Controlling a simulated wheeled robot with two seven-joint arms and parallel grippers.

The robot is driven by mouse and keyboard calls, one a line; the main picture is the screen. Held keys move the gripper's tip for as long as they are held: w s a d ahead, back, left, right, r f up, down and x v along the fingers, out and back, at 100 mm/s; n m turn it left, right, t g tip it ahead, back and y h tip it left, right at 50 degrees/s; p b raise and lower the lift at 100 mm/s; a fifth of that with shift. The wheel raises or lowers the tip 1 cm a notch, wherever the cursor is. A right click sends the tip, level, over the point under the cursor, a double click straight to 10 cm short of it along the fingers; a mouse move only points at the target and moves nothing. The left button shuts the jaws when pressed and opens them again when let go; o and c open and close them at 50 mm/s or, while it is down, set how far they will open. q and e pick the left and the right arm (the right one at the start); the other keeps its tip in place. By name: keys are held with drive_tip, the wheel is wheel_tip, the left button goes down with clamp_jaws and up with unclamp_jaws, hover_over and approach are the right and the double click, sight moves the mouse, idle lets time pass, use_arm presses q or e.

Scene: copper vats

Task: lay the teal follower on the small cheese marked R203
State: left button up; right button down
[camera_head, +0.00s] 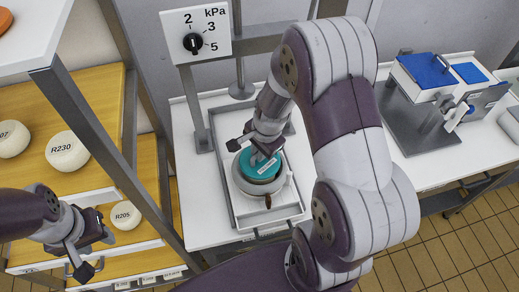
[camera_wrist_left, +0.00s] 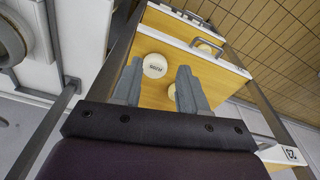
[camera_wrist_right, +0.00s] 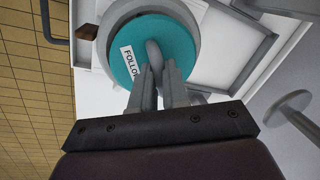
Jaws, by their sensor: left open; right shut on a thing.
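The teal follower (camera_head: 262,165) is a round disc with a white label and a grey handle. It shows inside a round grey rim in the right wrist view (camera_wrist_right: 182,45), its label reading "FOLLO…". My right gripper (camera_head: 262,148) is shut on its handle from above; its fingers (camera_wrist_right: 158,85) flank the handle. What lies under the follower is hidden. My left gripper (camera_head: 88,245) is open and empty, left of the follower near a small pale cheese marked R205 (camera_head: 125,215). Cheeses marked R230 (camera_head: 67,151) and ending in "07" (camera_head: 12,138) sit on wooden shelving. I read no R203 mark.
The round grey mould (camera_head: 240,187) stands in a rectangular tray (camera_head: 219,178) on the white table. A pressure dial panel (camera_head: 196,32) rises behind it. A device with blue pads (camera_head: 427,70) stands at right. A grey frame post (camera_head: 110,150) separates shelves and table.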

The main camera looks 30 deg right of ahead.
drive_tip(key=shift+w+f, duration=0.1)
drive_tip(key=shift+w, duration=0.05)
drive_tip(key=shift+f, duration=0.25)
drive_tip(key=shift+f+b, duration=0.5)
drive_tip(key=shift+b, duration=0.1)
idle(0.4)
drive_tip(key=c, duration=1.1)
unclamp_jaws()
drive_tip(key=shift+o, duration=0.2)
drive_tip(key=shift+r, duration=0.1)
